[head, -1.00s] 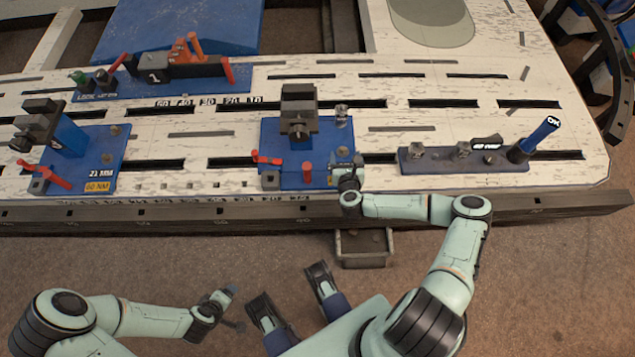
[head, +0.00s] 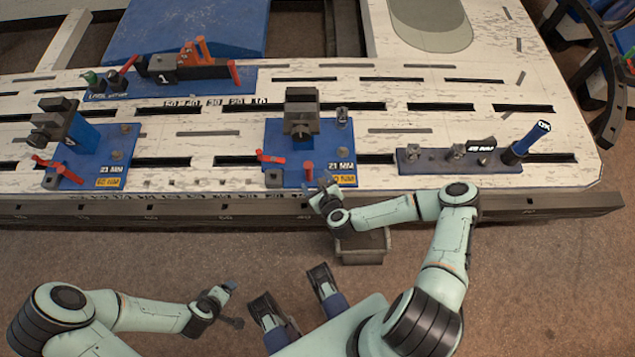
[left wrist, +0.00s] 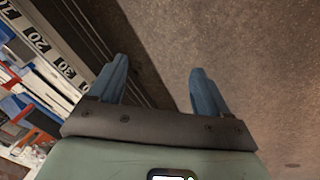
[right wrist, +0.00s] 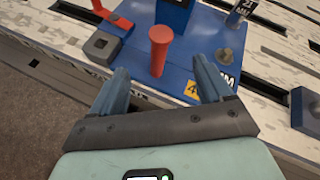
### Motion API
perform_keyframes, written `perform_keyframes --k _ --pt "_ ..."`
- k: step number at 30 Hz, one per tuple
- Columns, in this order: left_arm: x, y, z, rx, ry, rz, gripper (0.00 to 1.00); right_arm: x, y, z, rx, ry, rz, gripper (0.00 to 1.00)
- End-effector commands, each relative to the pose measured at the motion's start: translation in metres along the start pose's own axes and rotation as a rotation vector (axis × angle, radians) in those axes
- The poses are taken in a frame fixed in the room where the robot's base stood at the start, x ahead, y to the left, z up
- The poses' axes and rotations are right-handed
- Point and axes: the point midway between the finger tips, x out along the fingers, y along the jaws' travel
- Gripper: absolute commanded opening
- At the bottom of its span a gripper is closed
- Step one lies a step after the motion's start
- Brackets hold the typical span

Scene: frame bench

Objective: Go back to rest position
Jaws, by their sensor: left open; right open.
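My right gripper (head: 321,190) is at the front edge of the bench, just in front of the middle blue fixture (head: 272,140). In the right wrist view its two blue fingers (right wrist: 163,90) are apart with nothing between them. A red peg (right wrist: 159,50) on the fixture stands beyond the fingertips. My left gripper (head: 229,290) hangs over the floor in front of the bench, at the lower left of the head view. In the left wrist view its fingers (left wrist: 157,85) are apart and empty, with floor beyond them.
The white slotted bench (head: 210,150) carries a left blue fixture (head: 112,148), a back blue fixture (head: 130,88) and a right fixture with a blue-handled tool (head: 526,143). A grey bin (head: 362,250) sits below the front edge by my right forearm. The floor (head: 540,270) at right is clear.

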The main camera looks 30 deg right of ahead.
Motion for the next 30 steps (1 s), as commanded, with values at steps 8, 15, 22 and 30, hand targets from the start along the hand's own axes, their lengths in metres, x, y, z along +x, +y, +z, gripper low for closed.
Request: perform_keyframes --k 8,15,22,30 --pt "0.0 0.0 0.0 0.0 0.0 0.0 0.78 0.0 0.0 0.0 0.0 0.0 0.0 0.79" --pt "0.0 0.0 0.0 0.0 0.0 0.0 0.78 0.0 0.0 0.0 0.0 0.0 0.0 0.79" --pt "-0.014 0.005 0.011 0.003 -0.041 0.002 0.78 -0.023 0.052 0.006 -0.25 0.003 0.182 0.79" --pt "-0.071 0.024 0.056 0.019 -0.227 0.007 0.78 -0.16 0.15 -0.032 -1.323 -0.131 0.893 0.79"
